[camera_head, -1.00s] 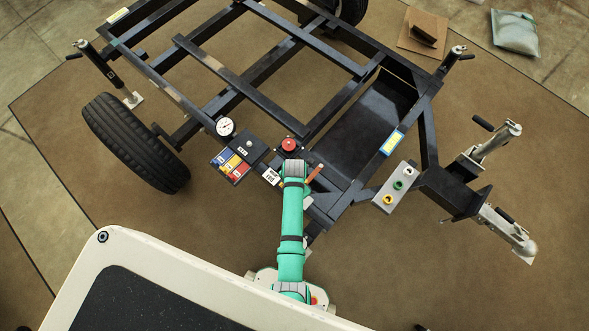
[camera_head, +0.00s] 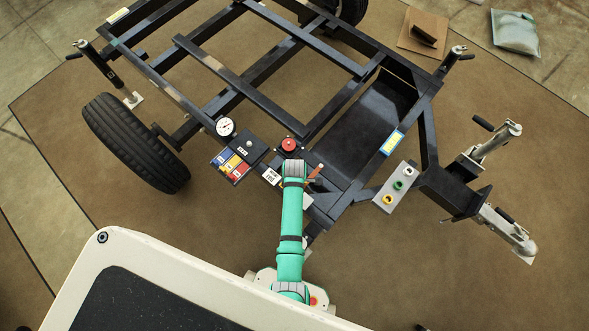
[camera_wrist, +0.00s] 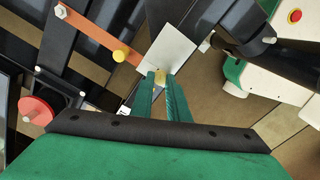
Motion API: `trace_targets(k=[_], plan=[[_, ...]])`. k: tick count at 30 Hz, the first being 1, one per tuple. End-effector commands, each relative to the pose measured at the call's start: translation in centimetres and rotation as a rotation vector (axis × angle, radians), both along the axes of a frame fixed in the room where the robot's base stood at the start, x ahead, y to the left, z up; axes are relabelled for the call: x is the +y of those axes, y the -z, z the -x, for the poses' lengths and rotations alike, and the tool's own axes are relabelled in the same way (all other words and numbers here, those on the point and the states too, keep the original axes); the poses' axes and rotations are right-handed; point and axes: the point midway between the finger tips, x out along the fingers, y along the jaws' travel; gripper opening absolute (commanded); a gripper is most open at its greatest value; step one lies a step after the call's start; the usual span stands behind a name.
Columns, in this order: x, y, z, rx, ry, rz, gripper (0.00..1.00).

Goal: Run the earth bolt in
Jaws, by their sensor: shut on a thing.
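In the wrist view my gripper (camera_wrist: 160,84) has its two green fingers shut on a small brass-yellow piece, which looks like the earth bolt (camera_wrist: 160,75). The piece is at the lower edge of a pale plate (camera_wrist: 170,48). How deep it sits, and any hole under it, are hidden by the fingertips. An orange strip (camera_wrist: 92,36) lies up and left of the fingers, with a yellow knob (camera_wrist: 120,54) at its near end and a pale bolt head (camera_wrist: 60,11) at its far end. In the head view my arm hides the gripper and the bolt; the orange strip (camera_head: 317,171) shows beside it.
A grey panel with coloured sockets (camera_head: 395,187) is at right. Open floor lies lower right.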

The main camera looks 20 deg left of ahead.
Motion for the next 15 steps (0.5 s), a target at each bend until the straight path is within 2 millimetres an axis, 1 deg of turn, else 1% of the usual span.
trace_targets(k=[15], plan=[[0.01, -0.14, -0.09, -0.001, 0.491, -0.001, 0.00]])
